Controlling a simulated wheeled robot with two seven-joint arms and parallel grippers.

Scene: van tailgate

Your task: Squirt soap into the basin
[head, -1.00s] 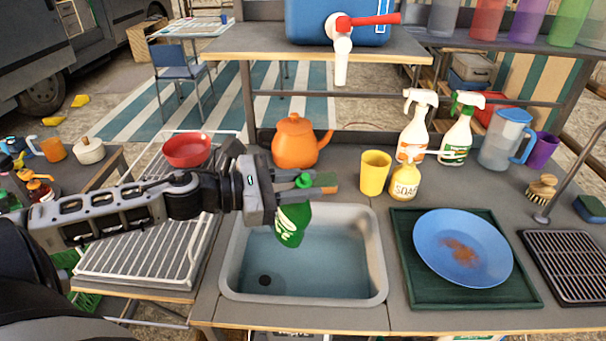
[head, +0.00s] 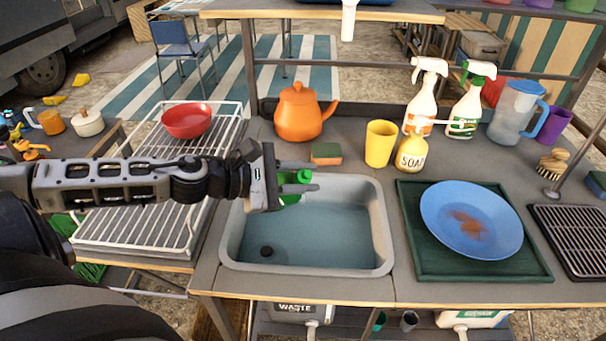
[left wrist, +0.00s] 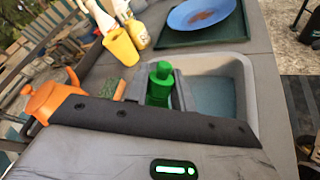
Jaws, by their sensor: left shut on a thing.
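My left gripper (head: 300,182) is shut on a green bottle (head: 291,190) with a green cap, over the back left part of the basin (head: 383,232). In the head view the gripper hides much of the bottle. In the left wrist view the bottle (left wrist: 159,85) stands out between the fingers, with the basin (left wrist: 243,95) behind it. The basin is grey and holds bluish water, with a dark round drain at its front left. No soap stream shows. A yellow soap dispenser (head: 412,153) labelled SOAP stands behind the basin to the right. My right gripper is not in view.
A sponge (head: 326,153), an orange teapot (head: 301,112) and a yellow cup (head: 380,144) stand behind the basin. Two spray bottles are farther back. A blue plate (head: 490,218) with a brown stain lies on a green tray (head: 540,270) at right. A red bowl (head: 187,120) sits on the left rack.

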